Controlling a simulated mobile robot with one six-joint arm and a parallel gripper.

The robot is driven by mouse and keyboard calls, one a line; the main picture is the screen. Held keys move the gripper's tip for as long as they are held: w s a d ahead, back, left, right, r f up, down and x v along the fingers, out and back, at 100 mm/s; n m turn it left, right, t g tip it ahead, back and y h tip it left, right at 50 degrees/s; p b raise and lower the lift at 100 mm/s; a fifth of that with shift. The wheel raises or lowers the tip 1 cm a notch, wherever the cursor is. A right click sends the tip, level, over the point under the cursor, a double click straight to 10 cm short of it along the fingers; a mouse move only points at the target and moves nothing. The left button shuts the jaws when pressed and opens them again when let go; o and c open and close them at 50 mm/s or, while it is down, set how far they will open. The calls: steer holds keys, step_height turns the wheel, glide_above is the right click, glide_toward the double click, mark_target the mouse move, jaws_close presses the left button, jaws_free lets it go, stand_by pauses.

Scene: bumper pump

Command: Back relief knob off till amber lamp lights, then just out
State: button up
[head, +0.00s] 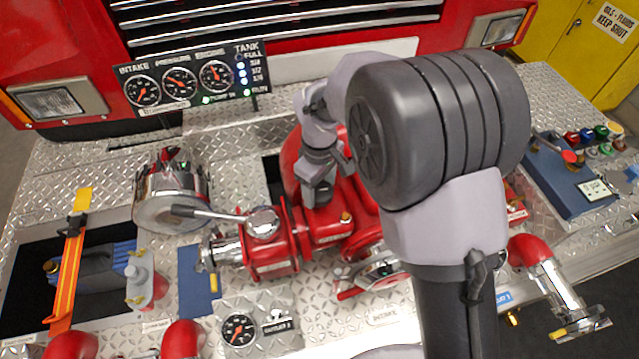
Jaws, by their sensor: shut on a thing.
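My gripper (318,192) reaches down onto the red pump (335,235), just right of the round silver cap with a lever. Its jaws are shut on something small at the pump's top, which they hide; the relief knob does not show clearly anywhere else. I cannot make out the knob's turn. The gauge panel (190,78) at the upper left has three dials, blue tank lights and two green lamps (207,99). I see no lit amber lamp on that panel.
A silver lever (205,213) sticks out left of the pump. A small gauge (238,329) sits in front. An orange strap (68,265) lies at left. My arm hides the pump's right side.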

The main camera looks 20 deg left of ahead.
mark_target(319, 190)
steer(key=o, duration=1.4)
steer(key=shift+c, duration=0.2)
step_height(319, 190, up, 18)
steer(key=p, duration=0.3)
steer(key=shift+f, duration=0.25)
